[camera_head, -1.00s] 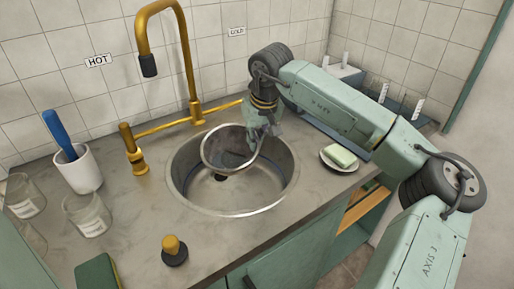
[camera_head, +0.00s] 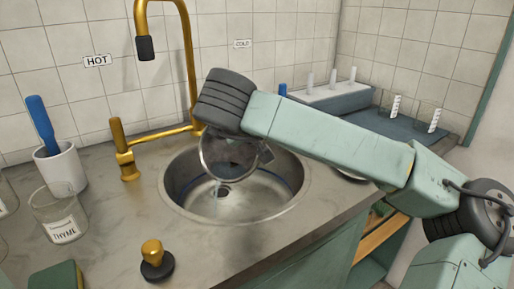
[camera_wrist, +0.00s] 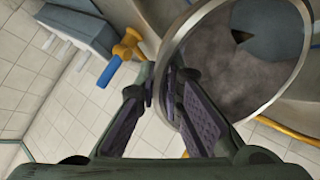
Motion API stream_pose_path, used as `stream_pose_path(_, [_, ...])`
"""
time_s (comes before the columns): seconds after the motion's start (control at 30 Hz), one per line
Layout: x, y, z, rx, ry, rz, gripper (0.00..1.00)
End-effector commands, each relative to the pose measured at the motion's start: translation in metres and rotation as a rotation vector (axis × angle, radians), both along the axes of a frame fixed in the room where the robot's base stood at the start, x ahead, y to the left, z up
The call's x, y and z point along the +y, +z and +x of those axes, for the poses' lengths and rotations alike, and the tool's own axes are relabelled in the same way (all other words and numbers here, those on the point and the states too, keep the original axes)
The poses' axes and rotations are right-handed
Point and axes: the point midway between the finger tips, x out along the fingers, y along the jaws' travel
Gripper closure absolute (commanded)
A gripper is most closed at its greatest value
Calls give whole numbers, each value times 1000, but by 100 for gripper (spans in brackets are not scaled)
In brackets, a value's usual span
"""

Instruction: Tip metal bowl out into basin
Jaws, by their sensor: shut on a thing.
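The metal bowl (camera_head: 203,165) is tilted steeply on its side above the round sink basin (camera_head: 180,203), its open face turned toward the head camera. My gripper (camera_wrist: 160,88) is shut on the bowl's rim; in the head view my wrist and forearm largely hide it. In the wrist view the bowl (camera_wrist: 168,55) fills the upper right, with a grey inside and a blue-grey patch with a dark spot that I cannot identify. The drain shows on the basin floor below the bowl.
A gold faucet (camera_head: 188,60) rises behind the basin, with a gold handle (camera_head: 121,145) at its left. A white cup with a blue tool (camera_head: 62,168), a THYME jar (camera_head: 58,212) and a black-and-gold stopper (camera_head: 156,262) stand left and front.

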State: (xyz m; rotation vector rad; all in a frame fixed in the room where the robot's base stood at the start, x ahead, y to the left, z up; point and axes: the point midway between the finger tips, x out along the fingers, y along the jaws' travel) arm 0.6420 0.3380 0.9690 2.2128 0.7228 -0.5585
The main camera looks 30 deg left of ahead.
Motion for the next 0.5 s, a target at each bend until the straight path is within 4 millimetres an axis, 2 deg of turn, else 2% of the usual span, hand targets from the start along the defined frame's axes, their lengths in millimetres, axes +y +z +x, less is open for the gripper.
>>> stream_pose_path(0.03, [-1,-5,-2,-33,-2,1,100])
stream_pose_path(0.5, [-4,-5,-21,-287,-2,35,100])
